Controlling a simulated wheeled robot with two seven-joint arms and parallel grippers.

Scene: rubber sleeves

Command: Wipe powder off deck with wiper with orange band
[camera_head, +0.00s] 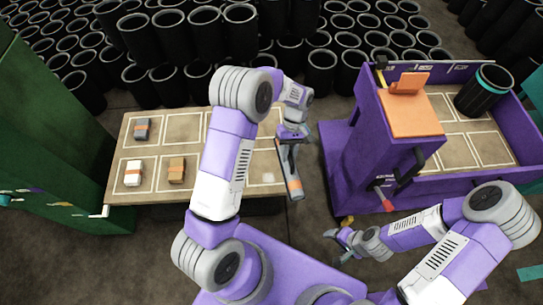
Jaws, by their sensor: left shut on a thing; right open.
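The deck (152,194) is a tan table top marked with white rectangles. A pale patch of powder (267,178) lies near its right front corner. My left gripper (290,140) is shut on a long grey wiper with an orange band (294,184). The wiper hangs at the deck's right edge, just right of the powder. I cannot tell whether it touches the deck. My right gripper (346,241) is open and empty, low in front of the purple cart. My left arm hides part of the deck's middle.
A grey block (142,128), a white block (133,173) and a brown block (177,170) sit on the deck's left. A purple cart (352,165) with a black sleeve (482,92) stands right. A green cabinet (60,130) is left. Black sleeves (160,38) crowd behind.

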